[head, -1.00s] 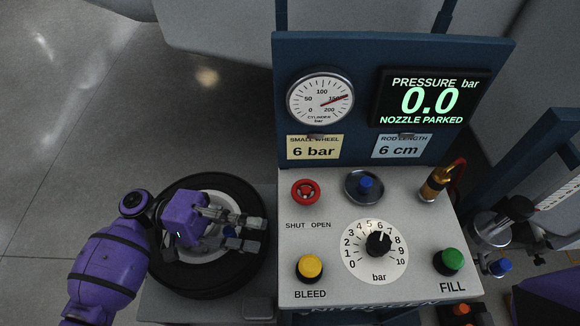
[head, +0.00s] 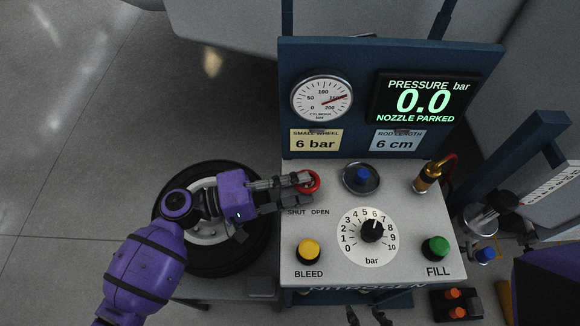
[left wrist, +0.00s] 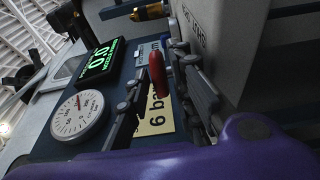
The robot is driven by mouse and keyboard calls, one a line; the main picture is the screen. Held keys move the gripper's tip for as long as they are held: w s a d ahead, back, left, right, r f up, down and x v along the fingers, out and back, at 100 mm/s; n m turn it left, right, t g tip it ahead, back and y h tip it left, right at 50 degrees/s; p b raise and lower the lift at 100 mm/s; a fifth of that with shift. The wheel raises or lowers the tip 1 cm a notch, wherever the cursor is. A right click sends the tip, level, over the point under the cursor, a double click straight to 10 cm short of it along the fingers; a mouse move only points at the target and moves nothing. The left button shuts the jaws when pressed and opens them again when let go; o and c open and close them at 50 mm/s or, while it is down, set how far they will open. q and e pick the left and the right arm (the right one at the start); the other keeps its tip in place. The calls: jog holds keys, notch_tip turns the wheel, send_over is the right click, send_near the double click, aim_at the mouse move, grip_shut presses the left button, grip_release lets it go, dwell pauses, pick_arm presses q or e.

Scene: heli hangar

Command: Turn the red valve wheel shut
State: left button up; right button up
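The red valve wheel (head: 312,183) stands at the upper left of the grey console top, above the SHUT and OPEN labels. My left gripper (head: 302,184) is at the wheel from the left, its fingertips covering part of the rim. In the left wrist view the wheel (left wrist: 159,75) shows edge-on between the two spread fingers, close to the right-hand one; I cannot tell if it touches. My right gripper (head: 368,316) shows at the bottom edge, its two fingertips apart and empty.
A blue knob (head: 362,175) on a round dish and a brass nozzle (head: 427,178) stand right of the wheel. The yellow BLEED button (head: 309,250), black dial (head: 371,231) and green FILL button (head: 436,247) lie nearer. A tyre (head: 177,257) lies left, under my left arm.

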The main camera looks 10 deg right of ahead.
pick_arm(q)
jog(key=shift+d, duration=0.45)
grip_shut()
pick_arm(e)
jog(key=shift+s+d, duration=0.1)
